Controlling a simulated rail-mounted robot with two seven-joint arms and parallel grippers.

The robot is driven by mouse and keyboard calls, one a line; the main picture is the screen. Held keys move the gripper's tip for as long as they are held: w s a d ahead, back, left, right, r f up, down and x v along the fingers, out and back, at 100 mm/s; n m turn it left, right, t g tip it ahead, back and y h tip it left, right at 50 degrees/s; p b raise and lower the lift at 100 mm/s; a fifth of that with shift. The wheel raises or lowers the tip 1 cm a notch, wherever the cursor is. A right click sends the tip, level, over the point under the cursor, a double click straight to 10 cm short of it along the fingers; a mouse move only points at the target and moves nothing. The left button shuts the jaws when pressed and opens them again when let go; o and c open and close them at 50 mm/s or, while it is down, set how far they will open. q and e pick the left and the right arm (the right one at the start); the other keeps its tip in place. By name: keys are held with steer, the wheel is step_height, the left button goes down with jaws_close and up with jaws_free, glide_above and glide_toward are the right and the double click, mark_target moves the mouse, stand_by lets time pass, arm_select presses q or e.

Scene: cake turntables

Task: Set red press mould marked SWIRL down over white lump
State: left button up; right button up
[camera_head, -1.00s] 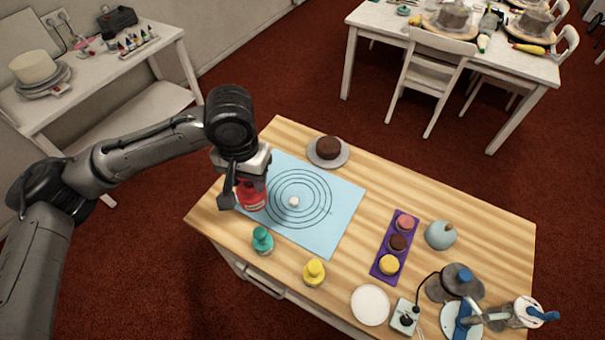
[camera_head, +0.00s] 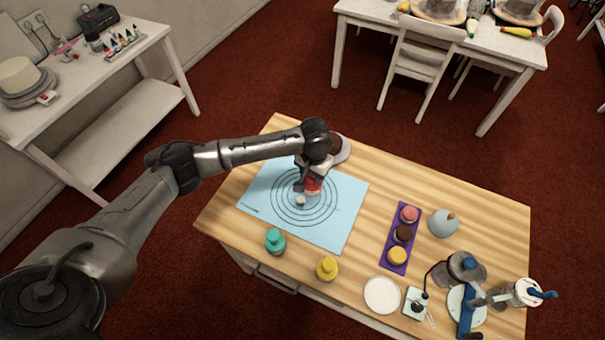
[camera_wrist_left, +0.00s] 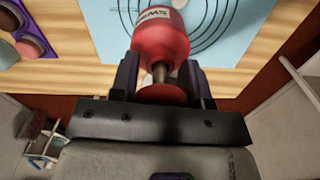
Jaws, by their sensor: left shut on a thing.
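My left gripper (camera_head: 304,181) is shut on the red press mould (camera_head: 314,187), at its narrow neck, and holds it over the blue mat (camera_head: 343,205). In the left wrist view, the red mould (camera_wrist_left: 160,38) sits between the fingers (camera_wrist_left: 158,72), and its white label is upside down and only partly readable. The white lump (camera_head: 300,201) lies at the middle of the mat's rings, just in front and left of the mould in the head view. The two look close; the mould's height above the mat is hard to tell. My right gripper is out of view.
Teal (camera_head: 275,241) and yellow (camera_head: 327,268) moulds stand near the table's front edge. A plate with a brown cake (camera_head: 337,148) is behind the arm. A purple tray (camera_head: 391,253), white disc (camera_head: 382,295) and blue-grey round object (camera_head: 443,223) are to the right.

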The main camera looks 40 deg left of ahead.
arm_select(q)
steer(key=s+a+f+b, duration=0.1)
steer(key=a+f+b, duration=0.2)
steer(key=f, duration=0.5)
steer(key=shift+s+a+b, duration=0.15)
steer(key=shift+b, duration=0.7)
steer(key=shift+f, duration=0.1)
steer(key=shift+p, duration=0.3)
steer(key=shift+p, duration=0.35)
steer(key=shift+f, duration=0.2)
stand_by(0.3)
